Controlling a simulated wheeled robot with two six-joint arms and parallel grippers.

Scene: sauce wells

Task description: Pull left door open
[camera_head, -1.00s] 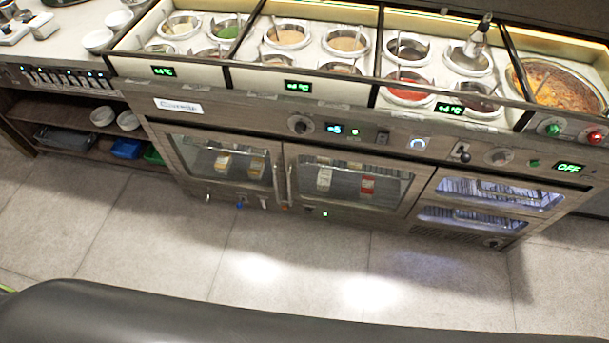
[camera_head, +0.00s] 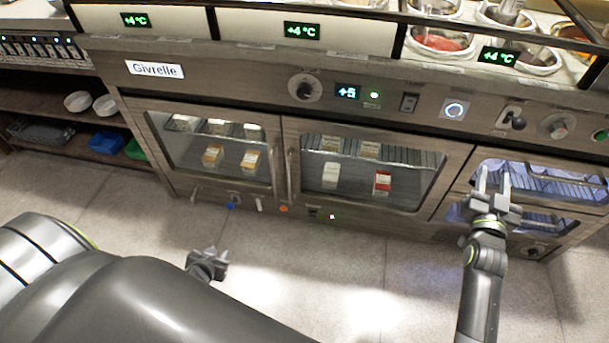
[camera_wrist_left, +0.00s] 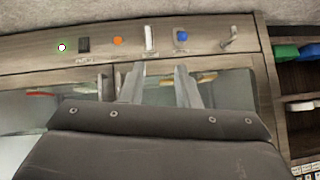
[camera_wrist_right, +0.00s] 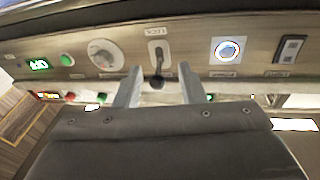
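My left gripper (camera_head: 213,252) is below and in front of the left door in the head view, apart from the handle. Its two fingers are spread and empty in the left wrist view (camera_wrist_left: 157,85), facing the counter's lower strip. My right gripper (camera_head: 493,180) is open and empty in front of the drawers at the right; it also shows in the right wrist view (camera_wrist_right: 157,88).
The right glass door (camera_head: 345,205) is shut, with packages behind it. Lit glass drawers (camera_head: 540,185) are at the right. A lever (camera_wrist_right: 157,80) and knobs sit on the panel. Small fittings (camera_head: 232,203) line the strip under the doors. The floor (camera_head: 350,275) is clear.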

